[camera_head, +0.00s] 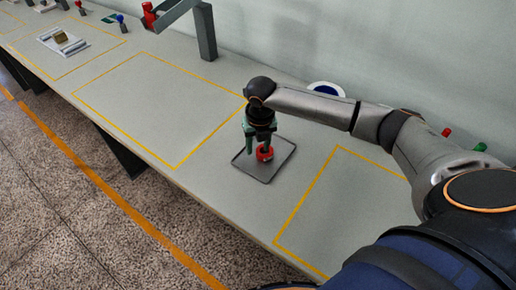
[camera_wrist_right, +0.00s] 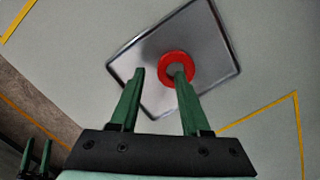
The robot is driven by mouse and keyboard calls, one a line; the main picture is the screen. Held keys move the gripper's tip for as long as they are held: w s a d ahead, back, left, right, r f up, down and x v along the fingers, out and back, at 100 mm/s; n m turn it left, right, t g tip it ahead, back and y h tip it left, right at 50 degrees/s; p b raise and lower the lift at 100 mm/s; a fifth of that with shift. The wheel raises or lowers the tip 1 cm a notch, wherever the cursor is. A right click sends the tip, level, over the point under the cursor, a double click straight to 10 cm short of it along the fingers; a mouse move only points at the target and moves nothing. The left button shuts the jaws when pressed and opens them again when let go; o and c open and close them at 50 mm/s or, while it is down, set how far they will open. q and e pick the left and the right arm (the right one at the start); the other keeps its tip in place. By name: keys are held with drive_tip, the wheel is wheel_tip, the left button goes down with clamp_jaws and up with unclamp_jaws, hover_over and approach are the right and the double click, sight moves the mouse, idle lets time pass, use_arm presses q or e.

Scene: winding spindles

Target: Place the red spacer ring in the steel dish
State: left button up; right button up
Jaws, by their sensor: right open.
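The steel dish (camera_head: 278,172) is a shallow grey rectangular tray on the bench, and it shows tilted in the right wrist view (camera_wrist_right: 215,88). The red spacer ring (camera_head: 264,154) is over the dish's area; in the right wrist view the ring (camera_wrist_right: 164,53) appears inside the dish outline. My right gripper (camera_head: 258,151) points down at the ring with its green fingers apart. In the wrist view one finger overlaps the ring's hole; whether they touch is unclear. My left gripper (camera_wrist_right: 36,157) seems to show small at the lower left of the wrist view, its fingers apart.
Yellow lines mark empty bench areas left (camera_head: 160,105) and right (camera_head: 350,215) of the dish. A grey bracket (camera_head: 205,30), a blue-and-white roll (camera_head: 326,88) and small coloured pieces stand at the back near the wall. The bench's front edge drops to a speckled floor.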

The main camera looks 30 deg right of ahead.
sight(259, 157)
wheel_tip(259, 157, up, 10)
drive_tip(key=s, duration=0.1)
drive_tip(key=shift+a, duration=0.15)
drive_tip(key=shift+s, duration=0.1)
